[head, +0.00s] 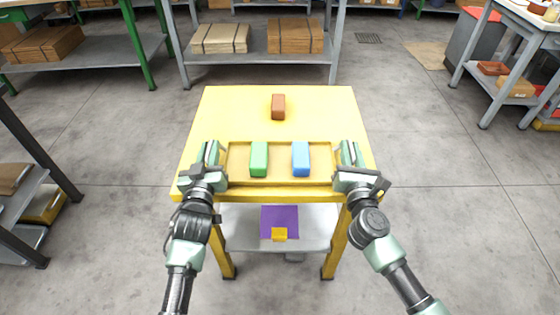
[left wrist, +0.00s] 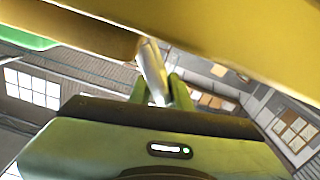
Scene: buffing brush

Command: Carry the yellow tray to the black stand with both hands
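The yellow tray (head: 280,180) is on the near half of the yellow table, with a green block (head: 259,159) and a blue block (head: 301,158) upright in it. My left gripper (head: 211,153) is at the tray's left end, and my right gripper (head: 349,153) is at its right end. In the left wrist view, a silvery bar (left wrist: 152,68) runs down between the green fingers of my left gripper (left wrist: 161,92); whether they press on it is unclear. The right fingers' grip is too small to tell. I cannot make out a black stand.
A red-brown block (head: 278,106) stands on the yellow table (head: 230,110) beyond the tray. A purple sheet (head: 279,218) with a small yellow box lies on the lower shelf. Shelves with cardboard (head: 220,39) stand at the back.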

